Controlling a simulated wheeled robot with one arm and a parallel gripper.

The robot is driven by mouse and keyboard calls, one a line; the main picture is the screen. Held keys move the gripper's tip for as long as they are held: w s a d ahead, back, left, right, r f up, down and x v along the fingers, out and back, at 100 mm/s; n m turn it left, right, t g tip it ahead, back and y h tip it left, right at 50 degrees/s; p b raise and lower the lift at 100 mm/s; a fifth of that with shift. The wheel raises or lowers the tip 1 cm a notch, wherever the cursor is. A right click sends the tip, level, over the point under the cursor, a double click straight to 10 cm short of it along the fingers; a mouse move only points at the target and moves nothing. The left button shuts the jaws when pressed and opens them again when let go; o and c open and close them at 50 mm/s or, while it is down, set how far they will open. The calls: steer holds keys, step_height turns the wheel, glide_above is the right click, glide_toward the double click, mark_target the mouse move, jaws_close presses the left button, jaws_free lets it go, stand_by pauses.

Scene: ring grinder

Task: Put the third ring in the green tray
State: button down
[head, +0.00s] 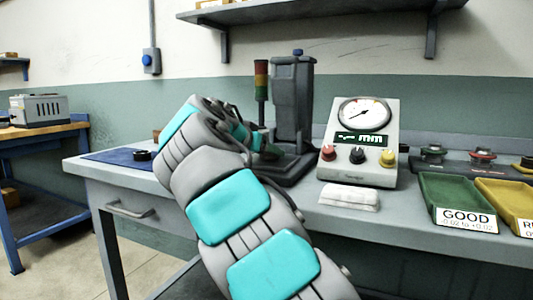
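The green tray (432,187) with a GOOD label lies at the right of the bench and looks empty. A dark ring (143,155) lies on the blue mat (108,157) at the left end of the bench. I cannot tell which ring is the third. The grey measuring stand (293,105) stands at the back middle. My gripper (268,150) is at the stand's lower front, largely hidden by my own arm. I cannot see its fingers clearly, nor whether it holds a ring.
A gauge box (360,145) with a dial and knobs stands right of the stand. A folded white cloth (349,197) lies in front of it. A yellow tray (509,196) sits beside the green one, cut off by the frame. Several knobbed pieces (432,154) stand behind the trays.

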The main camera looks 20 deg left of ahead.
steer(key=shift+f, duration=0.15)
steer(key=shift+c, duration=0.5)
jaws_free()
